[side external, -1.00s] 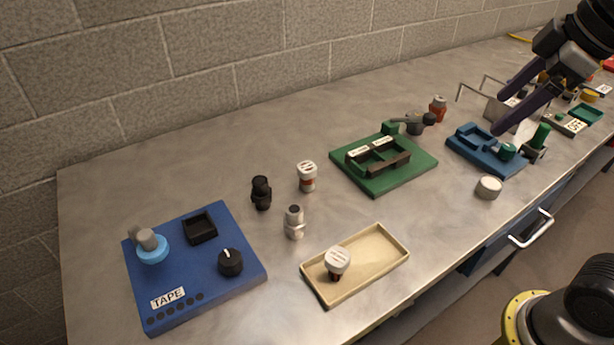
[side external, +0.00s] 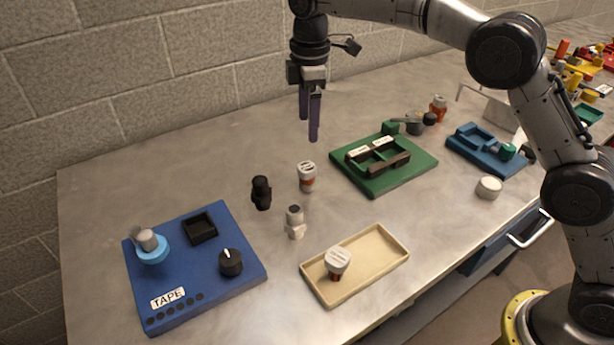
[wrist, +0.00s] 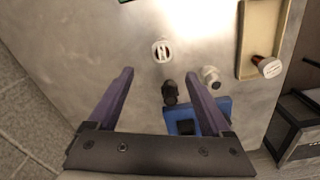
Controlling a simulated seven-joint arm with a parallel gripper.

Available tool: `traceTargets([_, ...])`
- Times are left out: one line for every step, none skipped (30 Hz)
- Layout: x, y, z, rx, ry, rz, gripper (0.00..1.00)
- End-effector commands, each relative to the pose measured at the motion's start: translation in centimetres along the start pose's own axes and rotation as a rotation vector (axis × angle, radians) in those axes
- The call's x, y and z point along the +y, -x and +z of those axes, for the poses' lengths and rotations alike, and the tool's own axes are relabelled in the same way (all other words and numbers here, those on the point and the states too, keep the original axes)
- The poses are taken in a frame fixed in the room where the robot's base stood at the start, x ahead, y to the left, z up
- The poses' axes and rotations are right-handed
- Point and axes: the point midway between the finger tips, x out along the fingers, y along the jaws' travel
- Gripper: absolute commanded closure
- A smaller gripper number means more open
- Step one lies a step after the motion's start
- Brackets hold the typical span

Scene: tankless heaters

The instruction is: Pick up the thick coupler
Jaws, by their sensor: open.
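Several small fittings stand on the metal bench, and I cannot tell for sure which is the thick coupler. A black stepped fitting (side external: 261,193) stands upright left of centre; it also shows in the wrist view (wrist: 170,93). A white and grey fitting (side external: 295,222) stands nearer the front (wrist: 210,76). A white-capped piece with a red band (side external: 307,177) stands behind it (wrist: 161,51). My gripper (side external: 308,128) is open and empty, fingers pointing down, above the bench and behind these fittings. In the wrist view they lie beyond or between its fingertips (wrist: 160,73).
A blue TAPE panel (side external: 190,285) lies at the left. A beige tray (side external: 376,262) at the front holds another white-capped piece (side external: 337,262). A green board (side external: 376,183), a blue holder (side external: 466,150) and a white round cap (side external: 489,188) are at the right. A block wall stands behind.

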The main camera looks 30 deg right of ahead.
Motion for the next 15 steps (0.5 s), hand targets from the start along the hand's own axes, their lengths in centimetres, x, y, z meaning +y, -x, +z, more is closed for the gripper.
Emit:
traceTargets([-0.2, -1.0, -0.3, -0.01, 0.006, -0.014, 0.17])
traceTargets([-0.2, -1.4, -0.4, -0.013, 0.008, -0.019, 0.17])
traceTargets([-0.3, -1.8, -0.5, -0.016, 0.01, -0.023, 0.17])
traceTargets([-0.4, -2.1, -0.6, -0.017, 0.012, -0.024, 0.17])
traceTargets([-0.5, -2.4, -0.7, -0.017, 0.014, -0.024, 0.17])
traceTargets([-0.5, -3.0, -0.6, -0.018, 0.014, -0.026, 0.17])
traceTargets([-0.5, -3.5, -0.6, -0.018, 0.013, -0.025, 0.17])
traceTargets([-0.6, -4.1, -0.6, -0.019, 0.013, -0.027, 0.17])
traceTargets([-0.6, -4.8, -0.5, -0.019, 0.013, -0.027, 0.17])
traceTargets([-0.6, -5.4, -0.5, -0.018, 0.013, -0.026, 0.17])
traceTargets([-0.6, -6.0, -0.5, -0.019, 0.013, -0.027, 0.17])
traceTargets([-0.6, -6.8, -0.5, -0.018, 0.012, -0.026, 0.17])
traceTargets([-0.6, -7.3, -0.5, -0.019, 0.012, -0.026, 0.17])
traceTargets([-0.6, -7.8, -0.5, -0.018, 0.012, -0.025, 0.17])
traceTargets([-0.6, -8.4, -0.5, -0.017, 0.012, -0.025, 0.17])
